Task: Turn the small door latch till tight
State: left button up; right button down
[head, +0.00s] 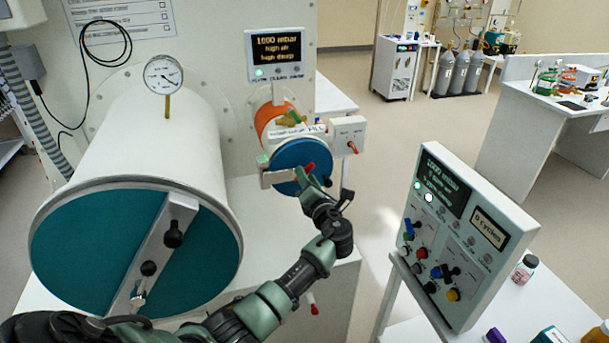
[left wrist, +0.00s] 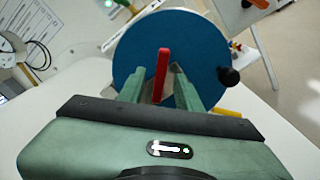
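The small door is a blue disc (head: 302,163) on the end of the small orange-banded chamber; it fills the upper middle of the left wrist view (left wrist: 135,52). Its latch is a red bar (head: 309,168), standing nearly upright in the left wrist view (left wrist: 162,70). My left gripper (left wrist: 160,88) is open, with one green finger on each side of the red latch and visible gaps between. In the head view the left gripper (head: 308,188) is at the door's lower right and partly covers it. My right gripper is in neither view.
A large chamber with a teal door (head: 85,250) and a clamp bar stands at left. A display (head: 278,55) hangs above the small chamber, a switch box (head: 347,137) sits beside it. A control panel (head: 455,235) stands at right. A black knob (left wrist: 229,77) sticks out at the door's edge.

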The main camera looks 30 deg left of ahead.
pick_arm(q)
jog(key=b+v, duration=0.1)
jog(key=v, duration=0.4)
jog(key=shift+d, duration=0.1)
dwell(0.6)
jog(key=s+d+f+n+g+h+b, duration=0.2)
jog(key=s+f+n+h, duration=0.3)
jog(key=f, duration=1.1)
jog(key=s+d+f+n+g+h+b, duration=0.1)
jog(key=s+d+f+n+b, duration=0.35)
jog(key=f, duration=1.15)
jog(key=s+f+n+g+h, duration=0.25)
jog(key=s+f, duration=0.55)
jog(key=f, duration=0.8)
jog(key=s+d+f+n+g+h+b, duration=0.1)
jog(key=s+d+f+n+b, duration=0.1)
jog(key=s+f+n, duration=0.5)
jog(key=s+d+f+n+g+h+b, duration=0.2)
jog(key=s+f+n, duration=0.5)
jog(key=s, duration=1.2)
jog(key=s+d+f+n+g+h+b, duration=0.2)
jog(key=s+f+n, duration=0.4)
jog(key=s+f, duration=0.4)
jog(key=s, duration=0.3)
jog(key=shift+s+d+n, duration=0.15)
jog(key=shift+s+n, duration=0.1)
jog(key=shift+n, duration=0.15)
